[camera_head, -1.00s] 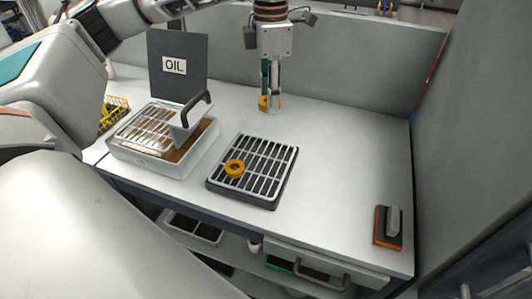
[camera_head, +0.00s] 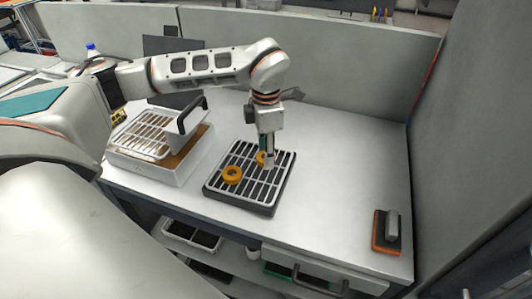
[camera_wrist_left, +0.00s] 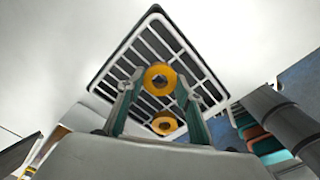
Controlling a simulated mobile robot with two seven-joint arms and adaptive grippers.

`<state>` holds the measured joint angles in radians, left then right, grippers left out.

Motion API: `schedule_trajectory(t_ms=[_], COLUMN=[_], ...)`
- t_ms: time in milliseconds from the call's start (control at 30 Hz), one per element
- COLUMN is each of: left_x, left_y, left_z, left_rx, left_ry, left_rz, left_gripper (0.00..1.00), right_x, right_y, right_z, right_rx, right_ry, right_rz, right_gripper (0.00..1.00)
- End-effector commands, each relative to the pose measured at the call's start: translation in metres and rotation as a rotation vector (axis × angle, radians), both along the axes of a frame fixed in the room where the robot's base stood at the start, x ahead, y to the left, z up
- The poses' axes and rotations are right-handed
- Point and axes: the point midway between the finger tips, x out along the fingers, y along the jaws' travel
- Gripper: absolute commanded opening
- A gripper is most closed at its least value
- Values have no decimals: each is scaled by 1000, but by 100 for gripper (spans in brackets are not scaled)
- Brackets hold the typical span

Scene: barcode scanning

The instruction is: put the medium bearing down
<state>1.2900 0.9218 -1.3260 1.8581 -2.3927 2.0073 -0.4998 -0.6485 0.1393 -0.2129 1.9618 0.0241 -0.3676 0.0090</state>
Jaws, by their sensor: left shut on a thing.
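The medium bearing, an orange ring (camera_head: 261,158), is between the fingers of my left gripper (camera_head: 267,160) at the far part of the black and grey slotted rack (camera_head: 279,192). The gripper points down and is shut on the ring. In the left wrist view the ring (camera_wrist_left: 160,77) shows between the fingertips, over the rack. I cannot tell whether it touches the bars. A second orange ring (camera_head: 232,175) lies on the rack's left side; it also shows in the left wrist view (camera_wrist_left: 165,123). My right gripper is not in view.
A white basin with a wire basket (camera_head: 141,136) and black handle (camera_head: 192,114) stands left of the rack. An orange and grey brush-like block (camera_head: 388,231) lies at the table's right front. A partition (camera_head: 330,75) stands behind.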

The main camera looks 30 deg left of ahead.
Motion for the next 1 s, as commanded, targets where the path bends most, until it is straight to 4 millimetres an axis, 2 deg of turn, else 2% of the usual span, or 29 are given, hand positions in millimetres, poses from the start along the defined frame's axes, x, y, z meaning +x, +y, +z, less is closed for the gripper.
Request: schedule_trajectory(t_ms=[367,400,467,833,1000], left_x=[0,0,0,0,2], left_y=[0,0,0,0,0], left_z=[-6,-7,-6,-4,13], left_rx=[-1,0,0,0,0], left_ry=[-1,0,0,-1,-6], left_rz=[0,0,0,0,-1], left_gripper=[6,37,52,52,52], right_x=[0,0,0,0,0], right_y=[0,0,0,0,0], right_z=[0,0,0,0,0], right_rx=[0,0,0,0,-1], right_ry=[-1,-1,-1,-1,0], right_rz=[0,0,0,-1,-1], right_gripper=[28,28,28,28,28])
